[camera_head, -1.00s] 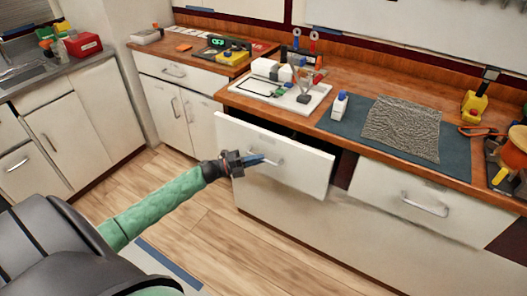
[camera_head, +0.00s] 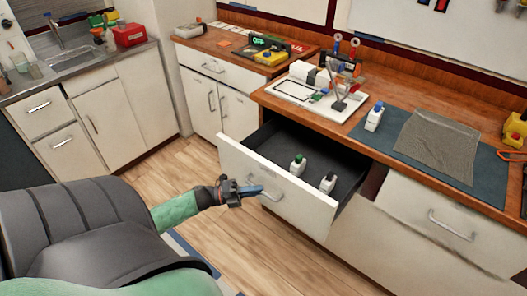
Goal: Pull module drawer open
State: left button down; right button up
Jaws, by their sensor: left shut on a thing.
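The module drawer (camera_head: 277,186) stands well open under the wooden counter, its dark inside showing. The fingers partly hide the handle. My right gripper is not in view.
A white board with small devices (camera_head: 318,98) sits on the counter above the drawer. A white bottle (camera_head: 375,117) stands on a blue mat (camera_head: 385,145) beside a grey cloth (camera_head: 437,140). A closed drawer (camera_head: 445,220) is at the right.

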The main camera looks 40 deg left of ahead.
pick_arm(q)
jog(key=shift+s, duration=1.35)
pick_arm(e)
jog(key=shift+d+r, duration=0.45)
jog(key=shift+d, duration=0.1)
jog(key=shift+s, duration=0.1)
pick_arm(q)
jog(key=c, duration=1.5)
grip_release()
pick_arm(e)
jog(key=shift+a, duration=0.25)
